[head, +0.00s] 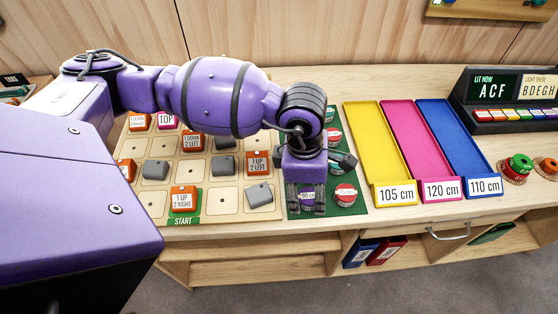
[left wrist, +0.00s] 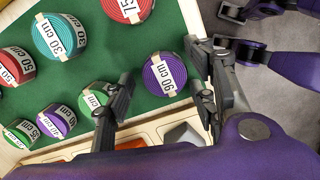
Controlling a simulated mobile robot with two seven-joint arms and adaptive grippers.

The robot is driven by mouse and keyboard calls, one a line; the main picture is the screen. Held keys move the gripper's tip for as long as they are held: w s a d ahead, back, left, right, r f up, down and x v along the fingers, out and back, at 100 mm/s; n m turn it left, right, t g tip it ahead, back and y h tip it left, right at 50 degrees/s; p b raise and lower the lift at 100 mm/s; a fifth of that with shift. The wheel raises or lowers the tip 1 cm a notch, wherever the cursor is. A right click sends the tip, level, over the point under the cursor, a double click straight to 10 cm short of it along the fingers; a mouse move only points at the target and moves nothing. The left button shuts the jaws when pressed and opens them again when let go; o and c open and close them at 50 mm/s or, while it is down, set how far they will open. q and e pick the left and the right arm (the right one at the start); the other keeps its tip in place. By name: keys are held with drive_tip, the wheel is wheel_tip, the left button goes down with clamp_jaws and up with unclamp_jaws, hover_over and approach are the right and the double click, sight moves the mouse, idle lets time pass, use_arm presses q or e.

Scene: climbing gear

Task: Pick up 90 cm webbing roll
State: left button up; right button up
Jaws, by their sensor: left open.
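The 90 cm webbing roll is a purple coil with a white label. It lies on the green mat and shows in the left wrist view (left wrist: 165,77). In the left wrist view, the open fingers of my left gripper (left wrist: 165,100) appear on either side of the purple roll, with nothing held. I cannot tell whether they touch it. Purple and dark parts, perhaps of my right arm, show at the top right there; its jaw state is unclear.
Red, teal, green and smaller purple rolls (left wrist: 56,122) share the green mat (left wrist: 97,70). A pegboard with orange and grey blocks (head: 221,194) lies left of it in the head view. Yellow (head: 377,135), pink (head: 418,135) and blue (head: 457,135) trays stand to its right.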

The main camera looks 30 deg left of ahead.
use_arm(q)
drive_tip(key=shift+c, duration=0.4)
drive_tip(key=shift+w, duration=0.1)
drive_tip(key=c, duration=1.1)
